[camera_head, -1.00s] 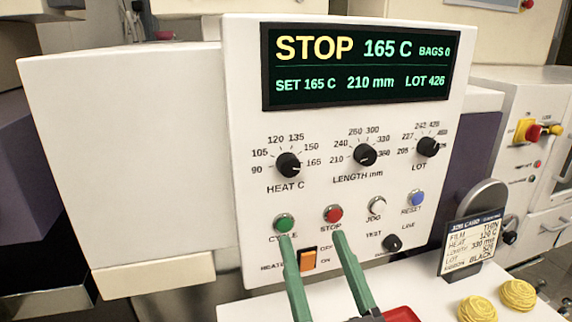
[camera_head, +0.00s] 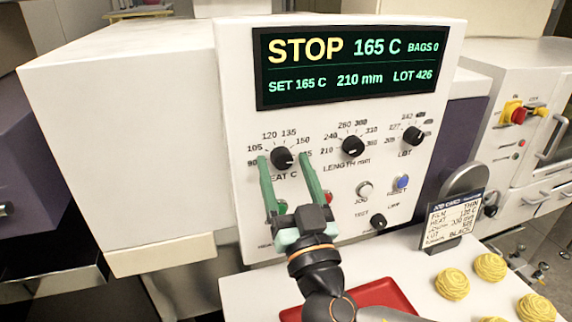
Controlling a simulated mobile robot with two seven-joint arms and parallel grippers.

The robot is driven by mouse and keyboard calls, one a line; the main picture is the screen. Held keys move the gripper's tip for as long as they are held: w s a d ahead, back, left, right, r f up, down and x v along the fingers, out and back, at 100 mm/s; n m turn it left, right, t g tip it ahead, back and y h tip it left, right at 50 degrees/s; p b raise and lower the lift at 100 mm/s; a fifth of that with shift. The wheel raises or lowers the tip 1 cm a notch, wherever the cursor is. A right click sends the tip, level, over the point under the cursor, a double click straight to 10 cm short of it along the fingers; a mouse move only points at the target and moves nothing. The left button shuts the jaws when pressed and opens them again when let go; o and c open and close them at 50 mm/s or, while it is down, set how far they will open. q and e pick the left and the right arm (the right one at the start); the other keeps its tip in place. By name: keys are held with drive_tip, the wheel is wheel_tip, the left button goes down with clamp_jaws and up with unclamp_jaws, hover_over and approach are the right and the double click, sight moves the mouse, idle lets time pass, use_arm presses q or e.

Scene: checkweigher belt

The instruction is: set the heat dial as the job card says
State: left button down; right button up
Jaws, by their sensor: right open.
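The heat dial (camera_head: 282,159) is a black knob at the lower left of the white panel, its pale mark toward the right, the 165 side. The screen (camera_head: 358,64) reads STOP, 165 C and SET 165 C. The job card (camera_head: 455,219) stands at the right, its heat line reading 120 C. My right gripper (camera_head: 284,157) is open. Its green fingers reach up the panel, one on each side of the heat dial, partly covering its scale and label. I cannot tell whether they touch the knob. My left gripper is not in view.
The length dial (camera_head: 352,147) and lot dial (camera_head: 413,136) sit to the right of the heat dial. White and blue buttons (camera_head: 401,183) are below; others are partly hidden by my gripper. A red tray (camera_head: 375,291) and yellow coiled items (camera_head: 452,284) lie in front.

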drive_tip(key=shift+c, duration=0.4)
clamp_jaws()
